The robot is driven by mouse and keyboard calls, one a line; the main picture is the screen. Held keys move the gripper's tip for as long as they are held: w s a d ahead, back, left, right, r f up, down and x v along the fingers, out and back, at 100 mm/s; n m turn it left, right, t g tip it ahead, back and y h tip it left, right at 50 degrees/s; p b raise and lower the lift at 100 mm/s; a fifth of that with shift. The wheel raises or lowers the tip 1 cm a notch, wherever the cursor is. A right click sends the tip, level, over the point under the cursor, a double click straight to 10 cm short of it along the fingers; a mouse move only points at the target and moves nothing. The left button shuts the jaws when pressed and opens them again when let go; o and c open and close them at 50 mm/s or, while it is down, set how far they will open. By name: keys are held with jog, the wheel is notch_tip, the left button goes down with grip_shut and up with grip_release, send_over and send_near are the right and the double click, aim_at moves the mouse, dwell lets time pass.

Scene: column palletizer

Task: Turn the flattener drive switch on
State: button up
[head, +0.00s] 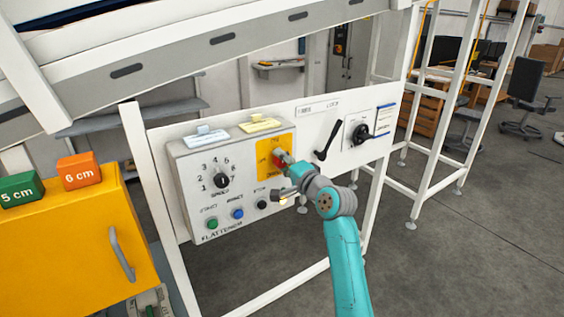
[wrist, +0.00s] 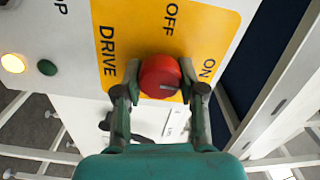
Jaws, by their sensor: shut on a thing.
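The flattener drive switch is a red round knob (wrist: 160,76) on a yellow plate (wrist: 120,25) marked DRIVE, OFF and ON. A short dark mark on the knob's lower right part points roughly right, towards the ON side; its exact setting is hard to tell. My gripper (wrist: 160,84) has one finger on each side of the knob and is shut on it. In the head view the knob (head: 278,157) is partly hidden by my gripper (head: 283,165), at the right end of the grey flattener box (head: 185,165).
The box carries a black speed dial (head: 222,181), a green button (head: 212,224), a blue button (head: 237,214) and a dark button (head: 262,205). A lamp glows in the wrist view (wrist: 13,63). A black lever (head: 328,140) and another dial (head: 361,134) are right of my gripper.

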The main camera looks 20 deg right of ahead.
jog(key=o, duration=1.2)
jog(key=shift+c, duration=0.2)
jog(key=v, duration=1.2)
